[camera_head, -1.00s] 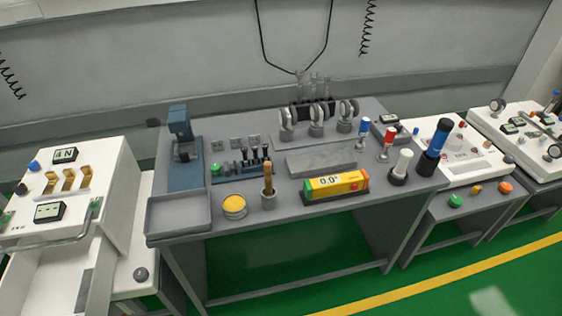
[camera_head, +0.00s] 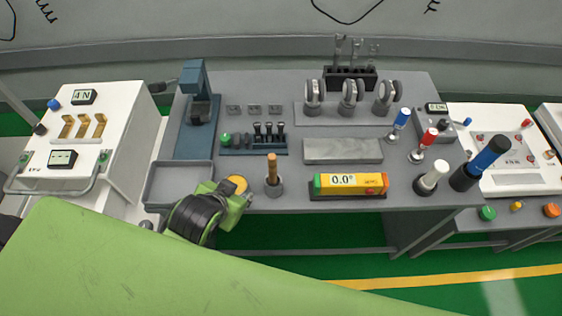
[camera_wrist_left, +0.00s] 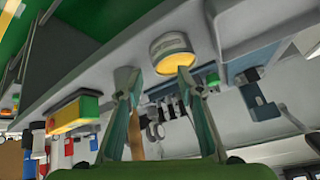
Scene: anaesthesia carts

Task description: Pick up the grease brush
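The grease brush (camera_head: 272,168) stands upright in a small grey cup (camera_head: 273,188) near the front edge of the grey table, its wooden handle up. My left gripper (camera_head: 236,193) is at the table's front edge, left of the brush and by the yellow-lidded tin (camera_head: 237,183), which it partly hides. In the left wrist view my left gripper (camera_wrist_left: 157,75) has its two fingers spread apart with nothing held. A tan handle (camera_wrist_left: 136,146), likely the brush, shows beside one finger there, partly hidden. The tin (camera_wrist_left: 171,50) shows beyond the fingertips. My right gripper is not in view.
A grey tray (camera_head: 180,183) lies left of the tin. A yellow level with a 0.0° display (camera_head: 350,184) lies right of the brush. A lever block (camera_head: 254,147) stands behind the brush. White and dark upright handles (camera_head: 432,177) stand at the table's right.

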